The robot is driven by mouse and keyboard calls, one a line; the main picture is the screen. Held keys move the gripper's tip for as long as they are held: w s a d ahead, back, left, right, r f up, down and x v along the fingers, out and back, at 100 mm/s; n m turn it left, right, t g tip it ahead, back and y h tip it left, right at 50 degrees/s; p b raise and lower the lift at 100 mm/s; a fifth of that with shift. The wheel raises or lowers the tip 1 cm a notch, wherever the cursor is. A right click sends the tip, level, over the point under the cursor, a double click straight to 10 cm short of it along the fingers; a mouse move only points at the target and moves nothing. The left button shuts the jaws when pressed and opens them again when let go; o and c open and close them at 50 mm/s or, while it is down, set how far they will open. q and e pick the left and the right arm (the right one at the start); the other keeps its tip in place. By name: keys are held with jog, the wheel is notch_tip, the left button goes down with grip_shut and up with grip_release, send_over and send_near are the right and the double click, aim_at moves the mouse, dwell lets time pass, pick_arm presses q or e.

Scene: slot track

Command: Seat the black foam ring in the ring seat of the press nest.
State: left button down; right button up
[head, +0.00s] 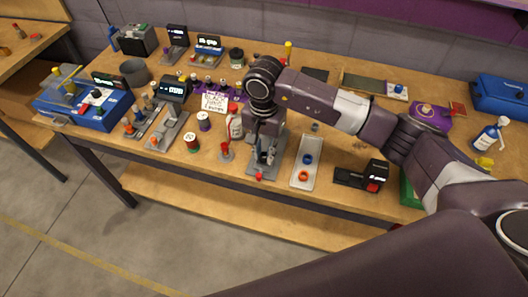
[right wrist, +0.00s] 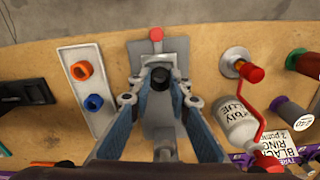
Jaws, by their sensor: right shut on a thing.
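My right gripper (head: 266,152) points down over the grey press nest (head: 283,151), near the table's front edge. In the right wrist view its two blue-padded fingers (right wrist: 160,90) close on a small dark piece, which looks like the black foam ring (right wrist: 159,73). The press nest's grey base (right wrist: 178,48) lies below it, with a red knob (right wrist: 156,34) at its front end. The ring seat is hidden behind the ring and fingers, so I cannot tell whether the ring touches it. My left gripper is not in view.
A pale tray (head: 298,178) with a blue ring (head: 308,159) and an orange ring (head: 304,176) lies right of the press. A white glue bottle (head: 235,125) and a red-handled stand (head: 227,150) are close on its left. A black device (head: 355,178) lies farther right.

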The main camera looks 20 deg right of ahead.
jog(key=shift+f, duration=0.25)
jog(key=o, duration=0.7)
jog(key=shift+o, duration=0.2)
jog(key=shift+r+p, duration=0.35)
jog(key=shift+r, duration=0.1)
jog(key=shift+r+p, duration=0.35)
jog(key=shift+p, duration=0.1)
notch_tip(320, 180, up, 12)
jog(key=b, duration=0.4)
jog(key=shift+f, duration=0.2)
